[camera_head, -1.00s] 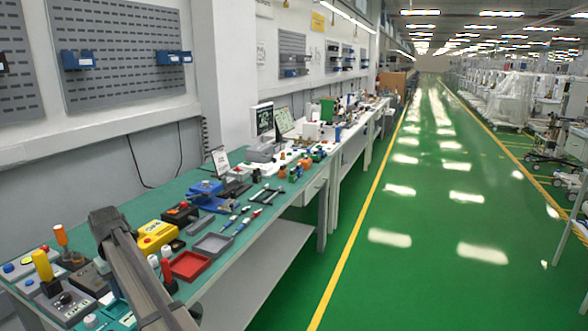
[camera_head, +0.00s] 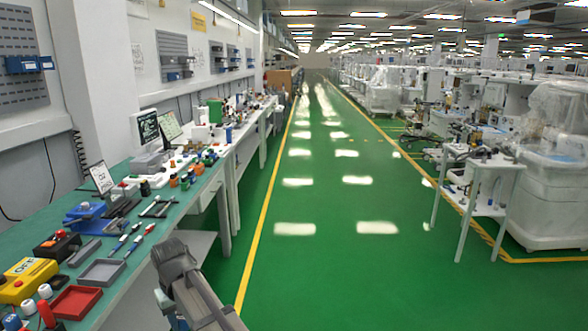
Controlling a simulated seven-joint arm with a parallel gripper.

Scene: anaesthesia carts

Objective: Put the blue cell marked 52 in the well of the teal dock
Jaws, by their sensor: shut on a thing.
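My arm (camera_head: 190,285) rises from the bottom edge, a little left of centre, in front of the bench's near edge. Its bent joint is on top. My gripper and anything it holds are not in view. I cannot make out a blue cell marked 52. The teal dock and its well cannot be made out either. A small blue thing (camera_head: 11,322) is cut off at the lower left corner, and I cannot tell what it is.
The green-topped bench (camera_head: 115,270) runs along the left. It bears a yellow box (camera_head: 27,281), a red tray (camera_head: 75,307), a grey tray (camera_head: 102,272) and a blue device (camera_head: 87,211). Open green floor (camera_head: 330,275) lies right of it. A white trolley (camera_head: 478,163) stands at right.

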